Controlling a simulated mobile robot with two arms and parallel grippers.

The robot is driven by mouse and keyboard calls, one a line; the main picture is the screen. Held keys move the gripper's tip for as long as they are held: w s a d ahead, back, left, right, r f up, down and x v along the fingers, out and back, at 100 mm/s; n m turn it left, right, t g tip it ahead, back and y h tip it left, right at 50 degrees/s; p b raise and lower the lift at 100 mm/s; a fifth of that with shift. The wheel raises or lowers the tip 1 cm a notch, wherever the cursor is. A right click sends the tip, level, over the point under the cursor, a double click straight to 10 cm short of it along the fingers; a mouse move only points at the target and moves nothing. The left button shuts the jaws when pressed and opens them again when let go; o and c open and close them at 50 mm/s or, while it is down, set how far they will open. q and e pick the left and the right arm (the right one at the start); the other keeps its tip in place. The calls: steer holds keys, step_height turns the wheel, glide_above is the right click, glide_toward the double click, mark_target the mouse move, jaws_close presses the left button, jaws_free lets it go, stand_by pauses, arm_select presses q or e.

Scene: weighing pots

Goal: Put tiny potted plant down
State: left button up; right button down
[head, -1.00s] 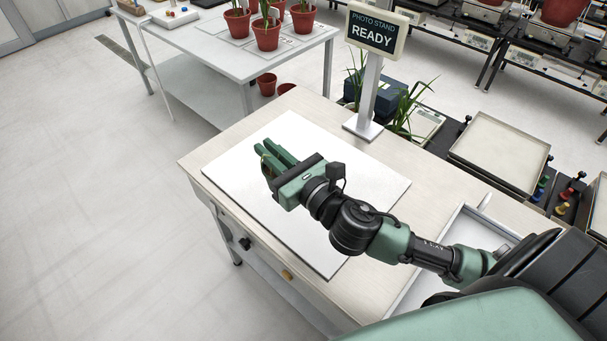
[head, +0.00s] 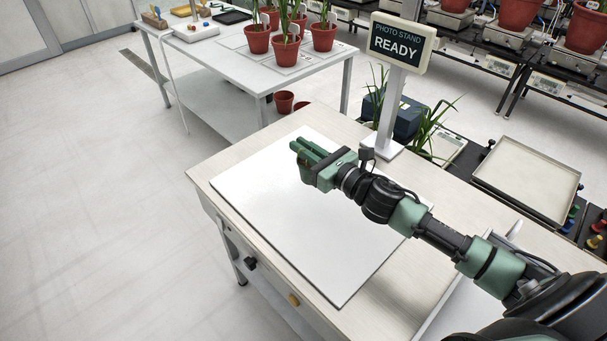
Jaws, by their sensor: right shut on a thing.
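My right gripper (head: 302,152) is over the far part of the white board (head: 330,255) on the near bench. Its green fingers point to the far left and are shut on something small. The fingers hide nearly all of what they hold, so I cannot make out the tiny potted plant's pot or leaves. I cannot tell how high it is above the board. The visible rest of the board is bare. My left gripper is not in view.
The photo stand sign (head: 397,45), reading READY, stands behind the board on the bench (head: 210,180). A white table (head: 210,50) with several potted plants is beyond. An empty beige tray (head: 525,180) is at right. The floor at left is clear.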

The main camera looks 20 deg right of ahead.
step_height(320, 180, down, 4)
steer(key=shift+r, duration=0.25)
steer(key=shift+f+b, duration=0.4)
steer(key=shift+f, duration=1.65)
steer(key=shift+f, duration=0.1)
steer(key=c, duration=1.5)
jaws_free()
